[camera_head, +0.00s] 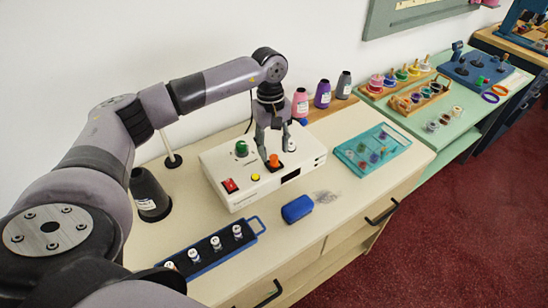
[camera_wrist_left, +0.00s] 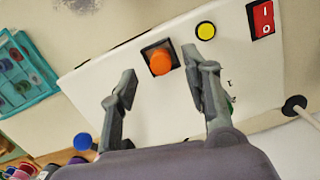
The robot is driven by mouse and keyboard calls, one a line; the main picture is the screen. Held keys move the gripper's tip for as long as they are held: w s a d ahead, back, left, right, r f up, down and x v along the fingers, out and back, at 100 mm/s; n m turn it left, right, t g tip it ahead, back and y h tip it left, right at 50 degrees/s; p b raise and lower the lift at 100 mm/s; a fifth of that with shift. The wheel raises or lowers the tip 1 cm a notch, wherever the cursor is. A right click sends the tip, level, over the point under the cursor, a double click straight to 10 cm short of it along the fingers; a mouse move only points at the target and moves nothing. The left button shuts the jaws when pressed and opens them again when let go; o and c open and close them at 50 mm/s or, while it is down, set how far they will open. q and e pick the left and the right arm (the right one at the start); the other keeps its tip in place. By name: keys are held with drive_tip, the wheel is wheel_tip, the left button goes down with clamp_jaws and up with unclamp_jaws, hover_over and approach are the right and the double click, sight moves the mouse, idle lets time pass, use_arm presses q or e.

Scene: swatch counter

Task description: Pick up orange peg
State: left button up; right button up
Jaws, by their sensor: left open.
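The orange peg (camera_head: 274,161) stands on a dark square on top of a white box (camera_head: 236,190) on the counter. In the left wrist view the orange peg (camera_wrist_left: 160,62) shows from above as a round orange top on its dark square. My left gripper (camera_head: 272,150) is above the white box, close to the peg. In the left wrist view my left gripper (camera_wrist_left: 157,88) has its two fingers spread wide, with nothing between them. The peg shows just beyond the line of the fingertips, between the two fingers. My right gripper is not seen.
The box also carries a green knob (camera_head: 241,148), a red switch (camera_head: 229,186) and a yellow button (camera_head: 255,177). A blue block (camera_head: 297,209) lies in front of it. A teal tray (camera_head: 345,153) is at right. A dark cone (camera_head: 150,192) stands at left.

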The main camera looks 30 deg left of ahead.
sight(274, 156)
use_arm(q)
wheel_tip(274, 156, down, 2)
drive_tip(key=shift+s+f+p, duration=0.1)
drive_tip(key=shift+f+p, duration=0.1)
drive_tip(key=shift+p, duration=0.15)
drive_tip(key=shift+f, duration=0.4)
drive_tip(key=shift+d, duration=0.1)
drive_tip(key=shift+c, duration=0.7)
drive_tip(key=c, duration=0.8)
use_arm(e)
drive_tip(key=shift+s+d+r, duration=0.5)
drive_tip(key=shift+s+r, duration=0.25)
